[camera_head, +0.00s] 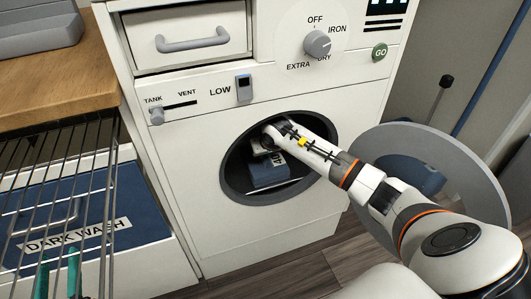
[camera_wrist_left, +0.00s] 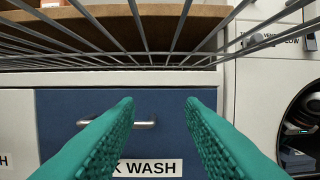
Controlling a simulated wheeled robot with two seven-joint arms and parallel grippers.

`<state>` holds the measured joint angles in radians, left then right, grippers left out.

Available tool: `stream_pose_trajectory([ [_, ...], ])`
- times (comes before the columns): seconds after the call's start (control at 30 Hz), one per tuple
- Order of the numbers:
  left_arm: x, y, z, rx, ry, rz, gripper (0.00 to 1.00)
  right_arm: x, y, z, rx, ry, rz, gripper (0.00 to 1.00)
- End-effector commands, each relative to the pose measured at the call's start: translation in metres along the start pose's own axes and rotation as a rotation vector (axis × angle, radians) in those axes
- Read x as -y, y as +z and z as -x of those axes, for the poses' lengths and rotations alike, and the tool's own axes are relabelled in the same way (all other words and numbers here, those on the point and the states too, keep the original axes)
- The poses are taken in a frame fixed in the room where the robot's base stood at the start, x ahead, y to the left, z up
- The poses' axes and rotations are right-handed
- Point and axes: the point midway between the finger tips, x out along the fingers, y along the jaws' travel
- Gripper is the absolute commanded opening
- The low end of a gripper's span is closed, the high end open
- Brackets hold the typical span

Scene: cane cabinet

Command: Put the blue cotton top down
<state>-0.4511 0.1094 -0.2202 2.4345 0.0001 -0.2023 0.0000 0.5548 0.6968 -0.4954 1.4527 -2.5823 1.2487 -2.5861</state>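A blue folded bundle (camera_head: 268,174), which looks like the blue cotton top, sits inside the round dryer opening (camera_head: 232,188). My right arm reaches into that opening, and my right gripper (camera_head: 266,150) is just above the bundle. Its fingertips are hidden in shade, so I cannot tell whether it grips or touches the cloth. The bundle also shows at the right edge of the left wrist view (camera_wrist_left: 297,160). My left gripper (camera_head: 60,268) is seen through the wire rack at lower left. Its green fingers are apart and empty in the left wrist view (camera_wrist_left: 158,105).
The wire rack (camera_head: 62,160) juts out above the blue DARK WASH drawer (camera_head: 140,205), which my left gripper faces. The round dryer door (camera_head: 470,165) stands open at right, beside my right arm. A wooden counter (camera_head: 75,65) lies at upper left.

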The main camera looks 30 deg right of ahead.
Motion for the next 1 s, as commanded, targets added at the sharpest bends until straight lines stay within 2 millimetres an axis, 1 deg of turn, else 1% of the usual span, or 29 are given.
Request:
stream_pose_trajectory([
  [0.17, 0.000, 0.001, 0.000, 0.007, 0.000, 0.000, 0.36, 0.000, 0.000, 0.000, 0.001, 0.000, 0.000, 0.00],
  [0.33, 0.001, 0.006, 0.000, 0.041, -0.001, 0.001, 0.36, 0.000, -0.001, -0.002, 0.002, 0.000, -0.001, 0.00],
  [0.37, 0.001, 0.007, 0.000, 0.045, -0.001, 0.001, 0.36, 0.000, -0.001, -0.002, 0.001, 0.000, -0.001, 0.17],
  [0.4, 0.001, 0.007, 0.000, 0.044, -0.001, 0.001, 0.36, 0.000, -0.001, -0.002, 0.001, 0.000, -0.001, 0.24],
  [0.47, 0.001, 0.006, 0.000, 0.042, -0.001, 0.001, 0.36, 0.000, -0.001, -0.002, 0.001, 0.000, -0.001, 0.34],
  [0.5, 0.001, 0.006, 0.000, 0.042, -0.001, 0.001, 0.36, 0.000, -0.001, -0.002, 0.001, 0.000, -0.001, 0.36],
  [0.87, 0.001, 0.005, 0.000, 0.025, -0.001, 0.001, 0.36, 0.000, 0.000, 0.000, 0.000, 0.001, -0.001, 0.36],
  [1.0, -0.002, -0.009, 0.001, -0.075, 0.004, 0.000, 0.36, 0.002, 0.003, 0.006, 0.001, -0.002, -0.002, 0.36],
])
